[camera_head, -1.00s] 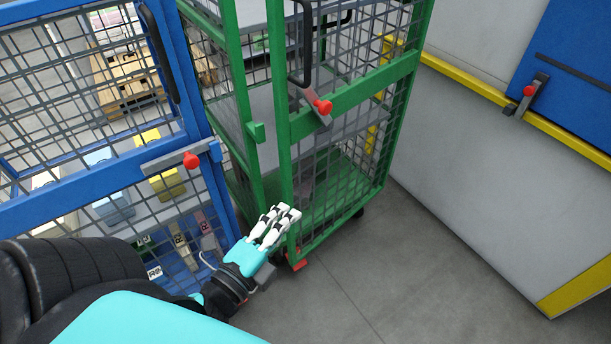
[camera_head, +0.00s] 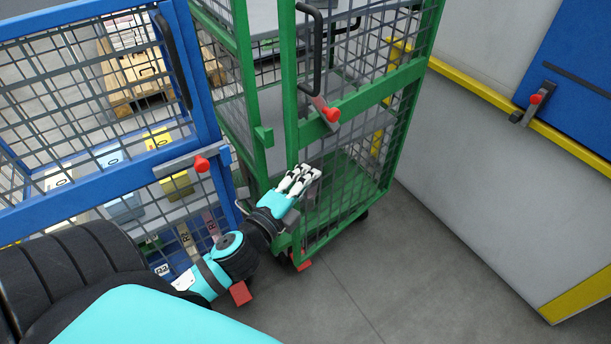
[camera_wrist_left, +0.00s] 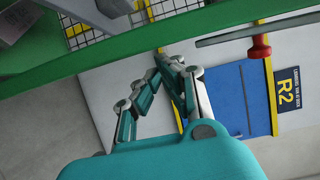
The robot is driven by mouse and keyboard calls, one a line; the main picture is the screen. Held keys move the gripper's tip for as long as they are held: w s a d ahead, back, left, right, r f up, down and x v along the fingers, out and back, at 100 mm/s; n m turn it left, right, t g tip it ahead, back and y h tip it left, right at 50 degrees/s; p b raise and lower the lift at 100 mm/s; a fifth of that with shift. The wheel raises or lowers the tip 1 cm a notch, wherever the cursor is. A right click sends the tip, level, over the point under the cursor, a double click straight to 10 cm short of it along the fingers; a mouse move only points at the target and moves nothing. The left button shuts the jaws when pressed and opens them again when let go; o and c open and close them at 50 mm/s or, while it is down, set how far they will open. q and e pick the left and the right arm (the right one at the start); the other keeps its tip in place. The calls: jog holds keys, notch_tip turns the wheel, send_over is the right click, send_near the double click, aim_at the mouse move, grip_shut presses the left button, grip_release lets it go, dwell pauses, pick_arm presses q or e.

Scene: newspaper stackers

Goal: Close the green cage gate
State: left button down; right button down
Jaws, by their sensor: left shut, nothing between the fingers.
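The green cage (camera_head: 262,152) stands in the middle of the head view. Its gate (camera_head: 350,105) has mesh, a black handle (camera_head: 318,50) and a latch with a red knob (camera_head: 332,114). A gap shows between the gate's near upright and the cage's left post, so the gate looks ajar. My left gripper (camera_head: 305,177) is shut and empty, in front of the gate's lower part; whether it touches the gate I cannot tell. In the left wrist view the fingers (camera_wrist_left: 165,65) lie just below a green bar (camera_wrist_left: 120,45). My right gripper is out of view.
A blue mesh cage (camera_head: 105,200) with a red-knobbed latch stands close on the left, behind my left arm. A grey container with a yellow edge (camera_head: 480,90) and a blue panel (camera_head: 575,65) stands on the right. Grey floor (camera_head: 430,270) is clear in front.

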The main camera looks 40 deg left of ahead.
aim_at(289, 168)
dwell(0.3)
